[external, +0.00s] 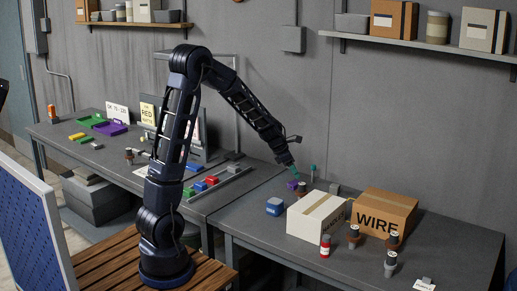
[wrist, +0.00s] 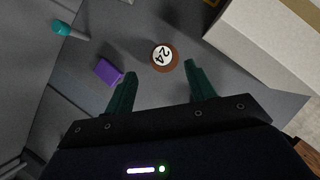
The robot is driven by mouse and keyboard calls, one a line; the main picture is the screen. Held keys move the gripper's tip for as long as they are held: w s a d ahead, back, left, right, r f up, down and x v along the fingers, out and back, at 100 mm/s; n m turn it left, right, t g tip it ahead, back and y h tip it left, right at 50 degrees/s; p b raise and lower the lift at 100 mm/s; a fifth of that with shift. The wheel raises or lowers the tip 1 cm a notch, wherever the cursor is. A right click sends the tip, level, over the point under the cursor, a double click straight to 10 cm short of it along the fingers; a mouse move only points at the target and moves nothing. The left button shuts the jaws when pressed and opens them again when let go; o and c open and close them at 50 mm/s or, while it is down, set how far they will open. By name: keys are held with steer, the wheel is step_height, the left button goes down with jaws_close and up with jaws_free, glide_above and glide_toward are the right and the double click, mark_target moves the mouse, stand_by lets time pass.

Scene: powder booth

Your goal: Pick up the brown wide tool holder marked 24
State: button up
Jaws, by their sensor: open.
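The brown round tool holder (wrist: 165,66) shows a white top marked 24 in the wrist view. It stands on the grey bench just beyond my fingertips, roughly centred between them in the picture. In the external view a brown holder (external: 302,189) stands just below and right of my gripper (external: 292,168). In the wrist view my gripper (wrist: 160,70) is open, with two green fingers spread apart and nothing between them. I cannot tell the exact height of the fingertips over the holder.
A purple block (wrist: 107,71) lies close to the left finger. A teal-topped item (wrist: 65,28) is farther off. A white box (external: 317,216) and the WIRE box (external: 384,214) stand to the right. Several similar holders, including one holder (external: 390,264), stand near the boxes.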

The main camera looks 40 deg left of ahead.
mark_target(302, 183)
steer(key=shift+s+x, duration=0.1)
steer(key=shift+x, duration=1.95)
steer(key=shift+s+x, duration=0.15)
steer(key=shift+x, duration=1.9)
steer(key=shift+f, duration=0.1)
jaws_close()
